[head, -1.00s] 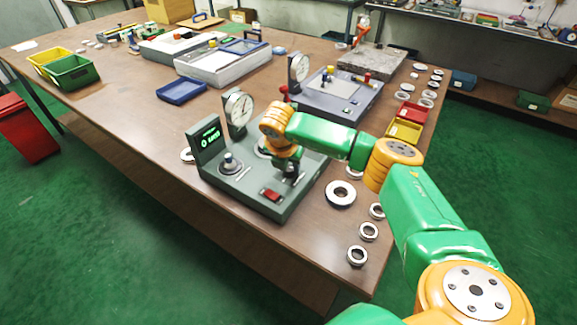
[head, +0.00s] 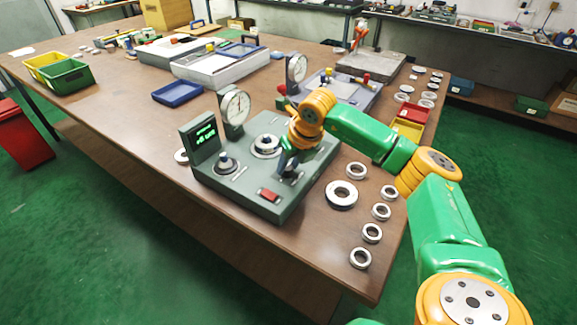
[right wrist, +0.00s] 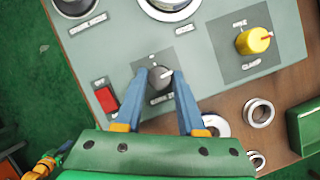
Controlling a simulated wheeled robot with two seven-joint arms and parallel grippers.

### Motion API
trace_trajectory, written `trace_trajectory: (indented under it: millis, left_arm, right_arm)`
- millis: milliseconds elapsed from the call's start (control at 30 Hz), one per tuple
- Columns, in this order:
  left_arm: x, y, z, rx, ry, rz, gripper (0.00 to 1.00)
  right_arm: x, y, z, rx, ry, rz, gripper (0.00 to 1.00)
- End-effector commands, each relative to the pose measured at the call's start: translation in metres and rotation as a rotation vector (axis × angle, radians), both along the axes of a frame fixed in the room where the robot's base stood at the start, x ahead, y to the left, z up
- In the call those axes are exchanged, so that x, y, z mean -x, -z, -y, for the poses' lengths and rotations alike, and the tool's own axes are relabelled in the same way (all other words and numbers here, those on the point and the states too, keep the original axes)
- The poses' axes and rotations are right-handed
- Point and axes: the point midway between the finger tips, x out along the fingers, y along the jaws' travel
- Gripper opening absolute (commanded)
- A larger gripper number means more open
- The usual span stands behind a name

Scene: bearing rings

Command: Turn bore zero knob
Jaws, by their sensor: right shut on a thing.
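The small dark grey knob (right wrist: 160,77) has a white pointer line, which points to the upper right in the right wrist view. It sits on the front panel of the grey-green gauge station (head: 222,188); its label is too small to read. My right gripper (right wrist: 157,92) has its blue fingers on either side of the knob and is shut on it. In the head view the right gripper (head: 289,172) is over the station's right front part, where it mostly hides the knob.
The station carries a dial gauge (head: 236,108), a green display (head: 205,136), a bearing ring (head: 266,145) and a red button (head: 268,195). A yellow knob (right wrist: 253,41) is beside the gripped knob. Several loose rings (head: 341,195) lie right of the station.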

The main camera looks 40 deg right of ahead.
Motion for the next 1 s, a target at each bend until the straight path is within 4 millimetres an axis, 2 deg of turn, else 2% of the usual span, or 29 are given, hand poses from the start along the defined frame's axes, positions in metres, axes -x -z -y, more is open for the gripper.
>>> trace_trajectory:
  millis: [500, 1000]
  left_arm:
    - [0.000, -0.012, 0.000, 0.000, 0.000, -0.001, 0.00]
    - [0.000, -0.019, 0.000, 0.000, 0.000, 0.000, 0.00]
  right_arm:
    - [-0.001, -0.002, 0.002, -0.002, -0.439, -0.001, 0.00]
    - [-0.002, 0.000, 0.003, 0.000, -0.638, 0.000, 0.00]
